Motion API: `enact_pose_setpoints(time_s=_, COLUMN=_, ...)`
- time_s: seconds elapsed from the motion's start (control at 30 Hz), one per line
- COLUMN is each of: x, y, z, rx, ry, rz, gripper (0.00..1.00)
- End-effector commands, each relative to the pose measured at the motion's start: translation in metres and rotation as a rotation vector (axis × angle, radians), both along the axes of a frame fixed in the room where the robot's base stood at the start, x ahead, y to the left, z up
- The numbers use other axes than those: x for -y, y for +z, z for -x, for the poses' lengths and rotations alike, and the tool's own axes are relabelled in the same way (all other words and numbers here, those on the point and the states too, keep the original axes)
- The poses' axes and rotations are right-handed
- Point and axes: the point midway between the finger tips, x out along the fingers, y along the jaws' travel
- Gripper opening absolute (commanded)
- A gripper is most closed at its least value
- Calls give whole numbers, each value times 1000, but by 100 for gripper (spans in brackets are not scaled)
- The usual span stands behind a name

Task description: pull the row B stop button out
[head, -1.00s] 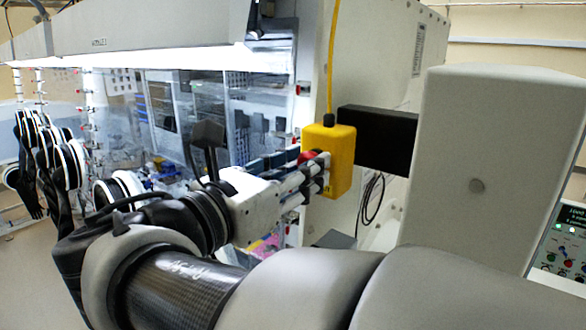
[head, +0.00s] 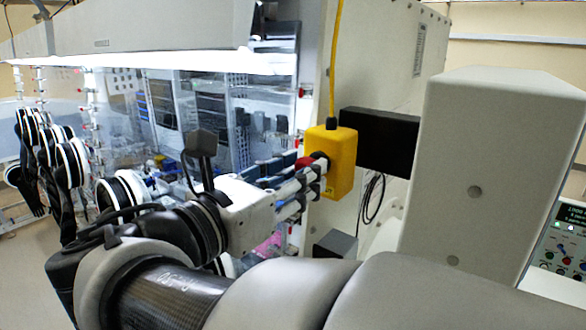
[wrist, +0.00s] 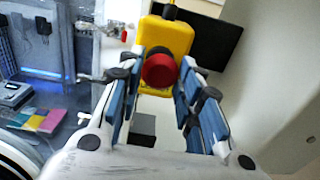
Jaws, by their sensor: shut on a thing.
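The row B stop button (wrist: 160,71) is a red round knob on a black collar, on the front of a yellow box (wrist: 165,36). In the head view the yellow box (head: 341,158) hangs at the cabinet's corner, and a little of the red button (head: 318,156) shows beside my fingers. My gripper (wrist: 164,72) has its blue-padded fingers on both sides of the red knob and is shut on it. In the head view my gripper (head: 316,167) reaches the box front from the left. I cannot tell how far out the button stands.
A black block (head: 379,140) is behind the yellow box, and a yellow cable (head: 335,70) rises from its top. A grey box (head: 336,246) is below. Coloured cards (wrist: 42,120) show at the wrist view's left.

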Motion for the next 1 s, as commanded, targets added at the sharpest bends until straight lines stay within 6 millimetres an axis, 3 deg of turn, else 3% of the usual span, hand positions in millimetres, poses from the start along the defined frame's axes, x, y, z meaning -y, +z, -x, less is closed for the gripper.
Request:
enact_pose_setpoints(time_s=0.07, x=-1, y=-1, z=0, rx=-1, ry=4, rz=0, gripper=0)
enact_pose_setpoints(time_s=0.1, x=-1, y=-1, z=0, rx=-1, ry=4, rz=0, gripper=34)
enact_pose_setpoints(time_s=0.4, x=-1, y=-1, z=0, rx=-1, ry=3, rz=1, gripper=54)
enact_pose_setpoints(time_s=0.77, x=-1, y=3, z=0, rx=1, ry=2, rz=-1, gripper=54)
enact_pose_setpoints(time_s=1.0, x=0, y=40, z=-1, rx=2, ry=2, rz=-5, gripper=54)
